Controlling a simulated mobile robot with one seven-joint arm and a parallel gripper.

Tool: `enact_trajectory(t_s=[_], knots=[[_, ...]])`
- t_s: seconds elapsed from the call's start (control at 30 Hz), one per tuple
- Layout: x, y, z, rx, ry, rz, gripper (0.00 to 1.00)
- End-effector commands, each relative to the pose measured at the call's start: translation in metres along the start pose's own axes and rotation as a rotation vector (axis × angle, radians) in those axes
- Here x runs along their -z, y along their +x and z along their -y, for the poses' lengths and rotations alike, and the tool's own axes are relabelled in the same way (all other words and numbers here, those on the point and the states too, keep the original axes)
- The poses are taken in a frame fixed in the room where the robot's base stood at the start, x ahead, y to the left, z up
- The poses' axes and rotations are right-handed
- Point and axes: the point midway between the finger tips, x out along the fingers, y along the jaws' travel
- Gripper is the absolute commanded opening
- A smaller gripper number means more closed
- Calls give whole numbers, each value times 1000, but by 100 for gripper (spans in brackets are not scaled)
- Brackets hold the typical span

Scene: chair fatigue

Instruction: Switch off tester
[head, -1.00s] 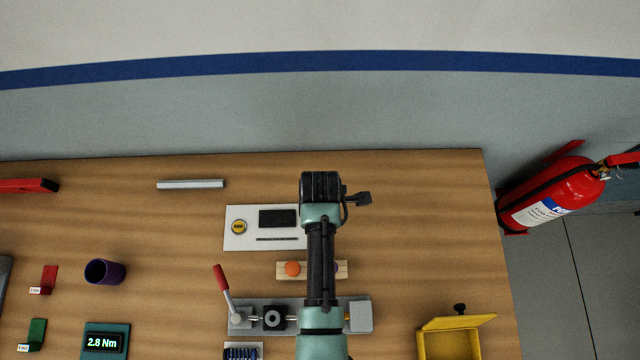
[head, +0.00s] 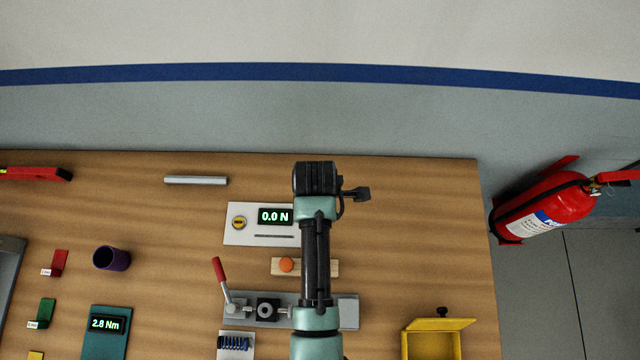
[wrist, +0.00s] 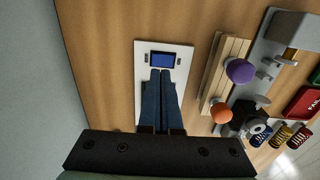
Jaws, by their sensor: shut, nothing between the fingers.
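A white panel (head: 232,237) in the head view has a round yellow-centred button (head: 239,223) at left and a lit display (head: 274,217) reading 0.0 N. My arm stands just right of the display and hides what lies behind it. My fingertips do not show in the head view; contact cannot be told.
A wooden strip with an orange knob (head: 286,265) and a purple knob (wrist: 240,71) lies in front. Nearer is a grey fixture with a red-handled lever (head: 219,270). A yellow open box (head: 430,345) stands front right. The back right of the table is clear.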

Motion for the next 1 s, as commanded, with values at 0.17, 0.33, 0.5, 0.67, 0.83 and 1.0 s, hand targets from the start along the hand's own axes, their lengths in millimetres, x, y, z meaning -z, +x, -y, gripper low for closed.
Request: enact_trajectory(t_s=[0.17,0.33,0.5,0.67,0.83,1.0], knots=[[0,-32,-2,-8,-1,0,0],[0,-56,-2,-7,-1,0,0],[0,-67,-1,-4,-1,0,0],[0,-69,0,-4,-1,0,0],[0,-68,-1,-4,-1,0,0],[0,-68,-1,-4,-1,0,0]])
